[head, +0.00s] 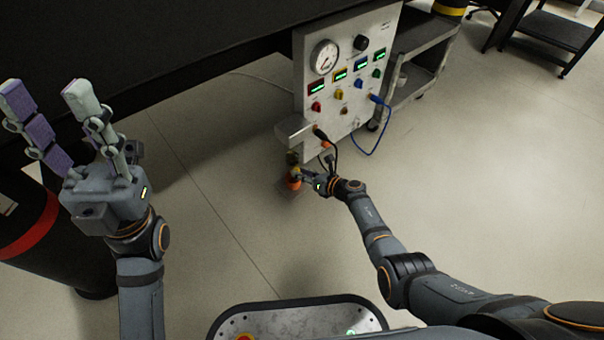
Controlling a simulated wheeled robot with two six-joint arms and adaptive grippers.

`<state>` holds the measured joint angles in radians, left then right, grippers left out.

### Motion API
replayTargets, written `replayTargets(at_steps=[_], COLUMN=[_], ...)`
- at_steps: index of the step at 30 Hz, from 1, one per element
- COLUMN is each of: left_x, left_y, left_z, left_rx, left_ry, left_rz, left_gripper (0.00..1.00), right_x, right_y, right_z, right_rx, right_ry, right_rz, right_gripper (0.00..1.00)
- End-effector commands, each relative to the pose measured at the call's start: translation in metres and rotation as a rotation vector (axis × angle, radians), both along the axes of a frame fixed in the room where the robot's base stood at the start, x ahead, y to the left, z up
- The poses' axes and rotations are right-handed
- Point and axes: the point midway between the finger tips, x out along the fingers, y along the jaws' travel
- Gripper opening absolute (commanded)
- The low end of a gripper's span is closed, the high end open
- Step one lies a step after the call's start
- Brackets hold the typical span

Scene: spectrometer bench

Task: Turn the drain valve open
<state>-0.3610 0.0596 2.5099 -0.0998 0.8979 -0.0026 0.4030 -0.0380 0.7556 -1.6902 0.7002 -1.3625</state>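A small fitting with an orange part (294,183) and a yellowish part above it sits below the lower left corner of the grey instrument panel (312,100). It looks like the drain valve, but its handle and angle are too small and too covered to read. My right gripper (301,175) is right at this fitting, coming from the right, and partly hides it. I cannot tell whether its fingers are closed on it or only touching. My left gripper (45,92) is raised at the left, fingers pointing up and spread apart, empty and far from the valve.
The panel has a round gauge (324,57), a black knob (361,43), lit displays and several coloured knobs. A blue cable (372,140) loops from its right side. A grey cart (425,50) stands behind it. A black cylinder with a red band (30,235) stands left. The floor is mostly clear.

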Motion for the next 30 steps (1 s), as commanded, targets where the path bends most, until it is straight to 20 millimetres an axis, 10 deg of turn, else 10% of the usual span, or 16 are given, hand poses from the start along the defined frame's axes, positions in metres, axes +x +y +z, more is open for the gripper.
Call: replayTargets(at_steps=[16, 30], left_x=[0.0, 0.0], left_y=[0.0, 0.0], left_z=[0.0, 0.0], left_rx=[-0.001, 0.0], left_ry=[0.001, 0.0], left_rz=[0.0, 0.0], left_gripper=[0.4, 0.4], right_x=[-0.005, -0.067], right_y=[-0.006, -0.067], right_z=[0.002, 0.034], right_rx=[0.0, -0.003], right_ry=[-0.002, 0.001], right_rz=[-0.001, 0.001], right_gripper=[0.48, 0.48])
